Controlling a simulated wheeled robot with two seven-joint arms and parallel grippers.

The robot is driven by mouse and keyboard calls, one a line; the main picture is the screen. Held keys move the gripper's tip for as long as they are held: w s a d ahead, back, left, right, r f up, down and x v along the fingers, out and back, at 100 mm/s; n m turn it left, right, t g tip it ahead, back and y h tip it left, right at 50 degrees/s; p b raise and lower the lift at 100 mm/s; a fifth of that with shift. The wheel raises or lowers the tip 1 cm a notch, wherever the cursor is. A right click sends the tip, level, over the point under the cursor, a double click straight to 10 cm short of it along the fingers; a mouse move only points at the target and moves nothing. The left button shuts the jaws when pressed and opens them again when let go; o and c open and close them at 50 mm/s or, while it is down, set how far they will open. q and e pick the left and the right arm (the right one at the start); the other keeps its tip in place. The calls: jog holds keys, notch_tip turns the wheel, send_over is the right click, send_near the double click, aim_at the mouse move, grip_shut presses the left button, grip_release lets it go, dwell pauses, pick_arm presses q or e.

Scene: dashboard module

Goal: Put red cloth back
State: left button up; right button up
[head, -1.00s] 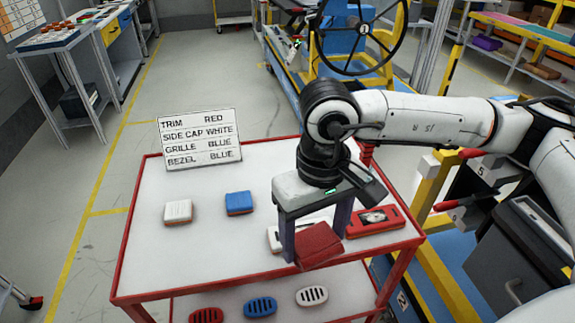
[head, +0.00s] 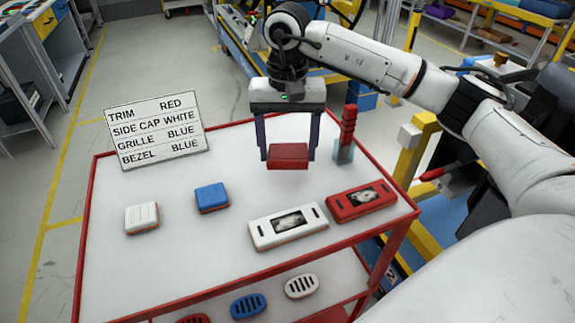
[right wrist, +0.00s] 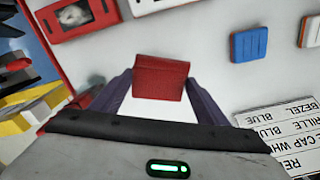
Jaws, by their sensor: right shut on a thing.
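The red cloth (head: 288,156) is a small folded block held between the fingers of my right gripper (head: 288,158), over the back part of the white cart top (head: 160,270). In the right wrist view the red cloth (right wrist: 161,78) sits between the two purple fingertips (right wrist: 160,85). My right gripper is shut on it. The cloth appears to be above the cart top, though the exact gap is hard to tell. My left gripper is not in view.
A sign card (head: 155,130) stands at the back left. White (head: 142,217) and blue (head: 212,197) blocks, white (head: 288,226) and red (head: 361,201) bezels lie on the cart. A red-handled tool in a clear holder (head: 344,150) stands right of the gripper. Grilles (head: 248,306) lie on the lower shelf.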

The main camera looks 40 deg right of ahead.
aim_at(287, 163)
notch_tip(287, 163, down, 5)
jog(key=shift+r, duration=0.2)
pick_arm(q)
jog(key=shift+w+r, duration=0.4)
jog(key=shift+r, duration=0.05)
pick_arm(e)
jog(key=shift+f, duration=0.2)
jog(key=o, duration=1)
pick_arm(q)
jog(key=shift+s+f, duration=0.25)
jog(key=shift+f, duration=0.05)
pick_arm(e)
jog(key=shift+r, duration=0.25)
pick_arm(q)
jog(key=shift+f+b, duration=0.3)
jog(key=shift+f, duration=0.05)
pick_arm(e)
notch_tip(287, 163, up, 12)
jog(key=shift+f, duration=0.1)
